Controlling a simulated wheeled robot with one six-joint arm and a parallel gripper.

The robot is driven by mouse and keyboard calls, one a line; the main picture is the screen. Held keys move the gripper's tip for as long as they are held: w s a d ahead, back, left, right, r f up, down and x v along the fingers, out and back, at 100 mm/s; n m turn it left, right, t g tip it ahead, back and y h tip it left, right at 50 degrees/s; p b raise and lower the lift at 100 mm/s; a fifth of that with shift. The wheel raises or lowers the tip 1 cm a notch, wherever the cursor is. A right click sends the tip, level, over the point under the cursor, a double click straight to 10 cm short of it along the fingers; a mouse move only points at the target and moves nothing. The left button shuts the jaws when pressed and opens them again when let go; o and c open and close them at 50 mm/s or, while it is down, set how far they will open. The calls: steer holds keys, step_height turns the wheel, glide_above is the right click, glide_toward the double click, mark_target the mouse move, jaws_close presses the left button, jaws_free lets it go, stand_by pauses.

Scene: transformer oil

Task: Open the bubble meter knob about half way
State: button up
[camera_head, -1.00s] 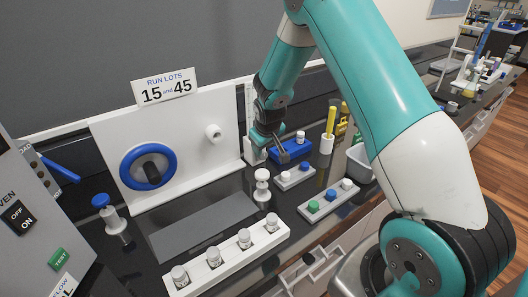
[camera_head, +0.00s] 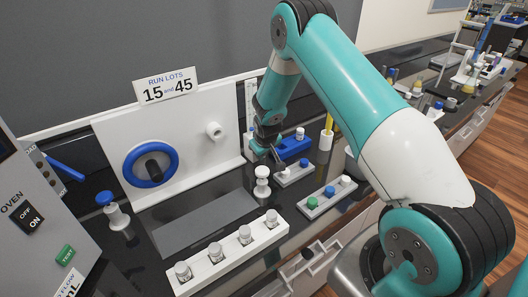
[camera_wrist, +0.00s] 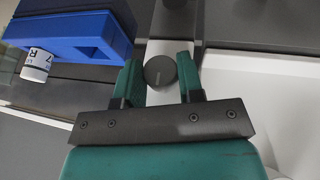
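A dark round knob (camera_wrist: 160,71) with a pale index line lies on a grey-white body in the wrist view. My gripper (camera_wrist: 159,80) is open, with one green finger on each side of the knob. Only narrow gaps show, and I cannot tell whether the fingers touch it or are still short of it. In the head view my gripper (camera_head: 275,156) is low at the bubble meter (camera_head: 250,108), a narrow upright white piece with a scale at the right end of the white panel. The knob is hidden there by my gripper.
A blue holder (camera_head: 294,148) with a white-capped vial stands close to the right; it also shows in the wrist view (camera_wrist: 70,35). A white stand (camera_head: 262,182), a small vial tray (camera_head: 295,174) and a long vial rack (camera_head: 228,256) are in front. The white panel (camera_head: 195,125) is to the left.

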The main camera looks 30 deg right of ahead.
steer(key=shift+c, duration=0.6)
steer(key=shift+d+y, duration=0.1)
steer(key=shift+y, duration=0.2)
steer(key=shift+d+f+y+b, duration=0.1)
steer(key=shift+y+b, duration=0.4)
steer(key=shift+b, duration=0.2)
steer(key=y+b, duration=0.1)
steer(key=m+y+b, duration=0.1)
steer(key=y, duration=0.1)
steer(key=y+b, duration=0.2)
steer(key=shift+d+f, duration=0.2)
steer(key=shift+d, duration=0.1)
steer(key=shift+m+y+b, duration=0.4)
steer(key=shift+y+b, duration=0.5)
steer(key=shift+y, duration=0.3)
steer(key=shift+d+m+y+b, duration=0.1)
steer(key=shift+m+y+b, duration=0.2)
steer(key=shift+y+b, duration=0.8)
steer(key=shift+r+y, duration=0.1)
steer(key=shift+y, duration=0.3)
